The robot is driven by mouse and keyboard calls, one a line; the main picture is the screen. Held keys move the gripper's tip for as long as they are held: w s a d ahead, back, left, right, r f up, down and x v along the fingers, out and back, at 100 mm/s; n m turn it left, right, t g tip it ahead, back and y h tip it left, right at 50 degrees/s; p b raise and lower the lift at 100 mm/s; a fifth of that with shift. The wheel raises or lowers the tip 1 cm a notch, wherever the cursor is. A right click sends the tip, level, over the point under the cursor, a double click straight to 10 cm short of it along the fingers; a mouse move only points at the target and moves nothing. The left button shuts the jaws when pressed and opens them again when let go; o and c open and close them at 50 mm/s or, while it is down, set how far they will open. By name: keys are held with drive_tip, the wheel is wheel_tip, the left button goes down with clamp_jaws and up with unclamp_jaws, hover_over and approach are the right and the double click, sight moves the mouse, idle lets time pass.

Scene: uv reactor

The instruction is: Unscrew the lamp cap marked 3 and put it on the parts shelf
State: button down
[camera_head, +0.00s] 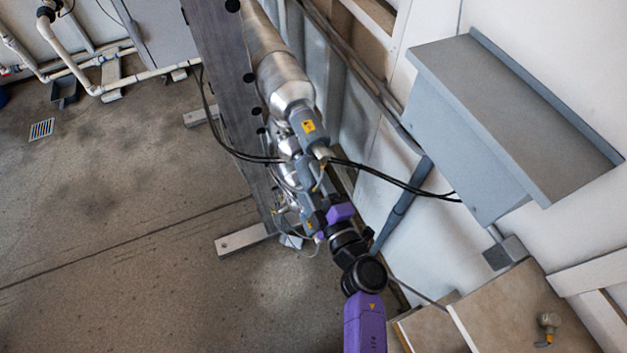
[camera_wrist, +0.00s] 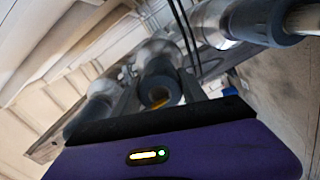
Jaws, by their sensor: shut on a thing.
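My gripper (camera_head: 322,218) is at the lower end of the metal reactor, shut on a grey lamp cap (camera_head: 307,207) that it mostly hides. I cannot read a number on this cap or tell whether it is still on its thread. Another grey lamp cap (camera_head: 303,127) with a yellow label sits higher on the reactor, with a black cable running from it. In the wrist view, a dark round cap (camera_wrist: 160,88) shows beyond the purple gripper body, blurred.
A grey wall box (camera_head: 470,130) with a sloped top stands right of the reactor. Black cables (camera_head: 400,182) cross between reactor and box. A dark upright panel (camera_head: 222,80) on metal feet stands left of the reactor. Floor to the left is open; bare shelf surrounds the loose part.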

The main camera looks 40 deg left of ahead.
drive_tip(key=shift+n, duration=0.7)
drive_tip(key=shift+f+n+b, duration=0.1)
drive_tip(key=shift+n+b, duration=0.4)
drive_tip(key=shift+n, duration=0.2)
drive_tip(key=n+b, duration=0.1)
drive_tip(key=n, duration=0.2)
drive_tip(key=shift+n, duration=0.4)
drive_tip(key=shift+n+b, duration=0.8)
drive_tip(key=shift+n, duration=0.4)
drive_tip(key=shift+n+b, duration=0.5)
drive_tip(key=shift+n, duration=0.9)
